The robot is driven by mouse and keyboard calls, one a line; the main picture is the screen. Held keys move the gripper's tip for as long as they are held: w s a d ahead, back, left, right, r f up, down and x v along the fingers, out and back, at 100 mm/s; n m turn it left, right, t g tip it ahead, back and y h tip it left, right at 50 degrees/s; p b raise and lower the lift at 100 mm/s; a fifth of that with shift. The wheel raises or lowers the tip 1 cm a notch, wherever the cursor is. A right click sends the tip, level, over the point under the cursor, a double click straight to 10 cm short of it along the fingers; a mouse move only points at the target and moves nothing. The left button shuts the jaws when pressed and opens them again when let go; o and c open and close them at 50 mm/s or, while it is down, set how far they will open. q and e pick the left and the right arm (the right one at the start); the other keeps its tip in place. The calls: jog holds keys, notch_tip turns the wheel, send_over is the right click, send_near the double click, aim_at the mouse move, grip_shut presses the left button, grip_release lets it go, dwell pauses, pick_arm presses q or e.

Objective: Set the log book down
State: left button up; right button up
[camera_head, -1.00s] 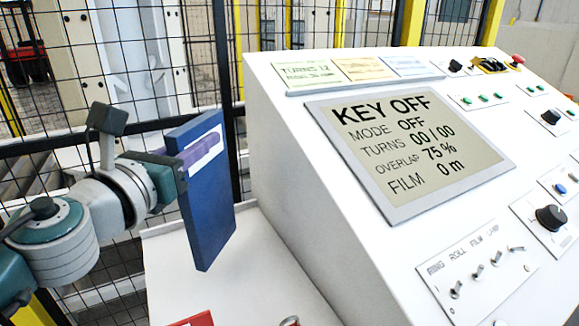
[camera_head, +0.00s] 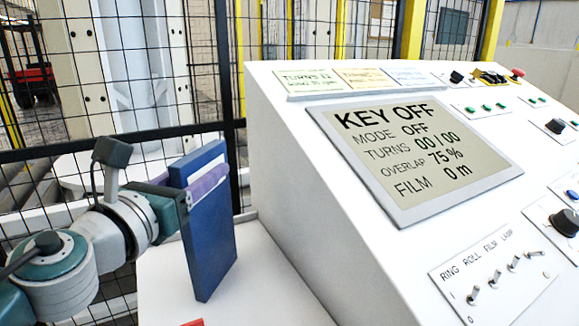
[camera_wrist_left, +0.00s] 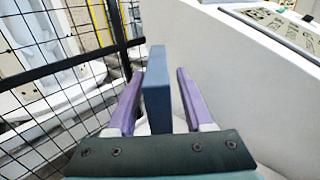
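The log book (camera_head: 207,245) is a thick blue book with a white label near its top. It stands upright over the white side shelf (camera_head: 275,290) left of the console, its lower edge at or very near the surface. My left gripper (camera_head: 203,187) is around its upper part, one purple finger on each side. In the left wrist view the book (camera_wrist_left: 157,95) shows edge-on between the fingers, with a narrow gap at least on the right, so the gripper looks open. The far finger is mostly hidden behind the book in the head view. My right gripper is out of view.
The white sloped console (camera_head: 310,170) with its KEY OFF screen (camera_head: 412,160) rises right of the book. A black mesh fence (camera_head: 190,110) stands behind and left. A sliver of a red object (camera_head: 194,322) shows at the bottom edge. The shelf right of the book is clear.

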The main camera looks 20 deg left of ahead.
pick_arm(q)
jog(key=shift+r+p, duration=0.3)
jog(key=shift+s+f, duration=0.15)
jog(key=shift+s, duration=0.2)
jog(key=s+a+f+n+g+y+b, duration=0.1)
jog(key=s+a+f+n+g+y, duration=0.15)
jog(key=s+n, duration=0.7)
jog(key=s+a+f+n+g+y+b, duration=0.15)
jog(key=s+n+g+y, duration=0.4)
jog(key=n, duration=0.75)
jog(key=s+d+f+n+g+h, duration=0.3)
jog(key=s+d+f+n+h, duration=0.1)
jog(key=s+d+n, duration=0.1)
jog(key=s+d+f+n+g+h, duration=0.3)
jog(key=s+d+f+n+h, duration=0.1)
jog(key=d, duration=0.5)
jog(key=s+n+h, duration=0.1)
jog(key=s, duration=0.1)
jog(key=shift+s+d+f+n, duration=0.15)
jog(key=shift+s+f+n, duration=0.05)
jog(key=shift+s+n, duration=0.2)
